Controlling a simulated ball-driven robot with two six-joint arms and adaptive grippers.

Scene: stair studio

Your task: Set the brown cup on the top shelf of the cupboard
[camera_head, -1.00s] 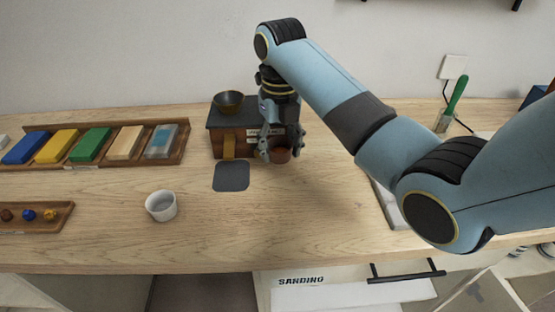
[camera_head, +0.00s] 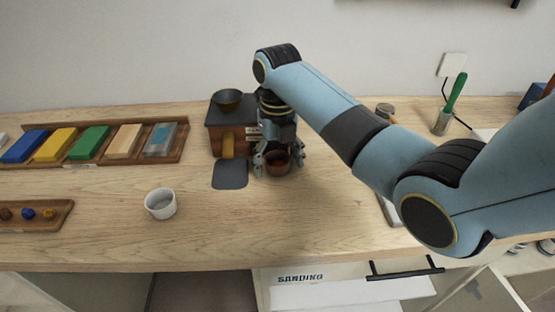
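The brown cup (camera_head: 278,164) is between the fingers of my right gripper (camera_head: 280,165), in front of and to the right of a wooden box with a dark top. The gripper points down, with a finger on each side of the cup. The cup has shifted with the gripper, so the fingers appear shut on it; the contact is small and partly hidden. I cannot tell whether its base touches the table. My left gripper is not in view. I cannot make out the cupboard's top shelf.
The wooden box (camera_head: 226,140) carries a dark bowl (camera_head: 228,100). A dark square mat (camera_head: 230,174) and a white cup (camera_head: 160,204) are to the left. A tray of coloured blocks (camera_head: 184,150) is farther left. A green-handled brush (camera_head: 455,100) stands at right. The front middle is clear.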

